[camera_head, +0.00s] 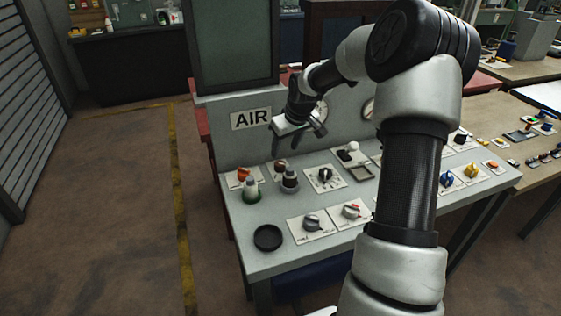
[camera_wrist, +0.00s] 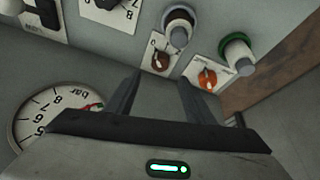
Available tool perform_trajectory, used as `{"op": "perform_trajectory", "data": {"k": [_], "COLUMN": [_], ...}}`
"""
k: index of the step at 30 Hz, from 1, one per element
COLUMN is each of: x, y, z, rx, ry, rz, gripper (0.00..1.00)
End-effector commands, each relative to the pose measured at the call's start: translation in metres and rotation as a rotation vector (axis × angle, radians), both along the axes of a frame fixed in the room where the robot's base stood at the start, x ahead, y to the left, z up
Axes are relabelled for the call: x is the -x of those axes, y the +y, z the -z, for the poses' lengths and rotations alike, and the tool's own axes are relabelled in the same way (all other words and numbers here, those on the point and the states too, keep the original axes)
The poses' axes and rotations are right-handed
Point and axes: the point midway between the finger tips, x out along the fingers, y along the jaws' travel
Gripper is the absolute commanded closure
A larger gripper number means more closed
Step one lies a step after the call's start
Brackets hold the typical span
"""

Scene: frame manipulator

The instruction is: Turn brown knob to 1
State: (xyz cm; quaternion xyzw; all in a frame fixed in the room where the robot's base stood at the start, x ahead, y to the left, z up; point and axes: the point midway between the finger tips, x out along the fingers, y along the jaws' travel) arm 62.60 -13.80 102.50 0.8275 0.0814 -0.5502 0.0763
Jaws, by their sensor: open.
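The brown knob (camera_wrist: 162,62) sits on a small white plate on the grey panel, seen upside down in the wrist view. A 0 mark shows at the plate's far edge; I cannot tell exactly where the knob points. In the head view the brown knob (camera_head: 281,164) is small, at the back of the panel top, below and left of my gripper. My gripper (camera_head: 300,138) is open and empty above the panel. In the wrist view my gripper (camera_wrist: 160,76) has its two fingers apart, pointing toward the brown knob, with no visible contact.
An orange knob (camera_wrist: 207,78) is beside the brown one. A green-ringed post (camera_wrist: 238,54) and a dark-ringed post (camera_wrist: 179,28) stand close by. A pressure gauge (camera_wrist: 55,112) is on the upright panel. A black knob (camera_head: 325,175) is to the right.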

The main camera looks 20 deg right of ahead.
Motion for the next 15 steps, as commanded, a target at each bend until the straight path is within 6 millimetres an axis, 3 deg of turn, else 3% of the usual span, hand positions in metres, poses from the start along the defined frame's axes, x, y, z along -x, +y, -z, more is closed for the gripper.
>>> {"op": "perform_trajectory", "data": {"k": [1, 7, 15], "x": [-0.004, -0.020, -0.031], "y": [0.002, 0.003, 0.004], "z": [0.013, 0.050, 0.076], "rx": [-0.001, -0.001, 0.001], "ry": [0.003, 0.002, 0.001], "rz": [-0.003, -0.001, -0.001], "gripper": [0.51, 0.51, 0.51]}}
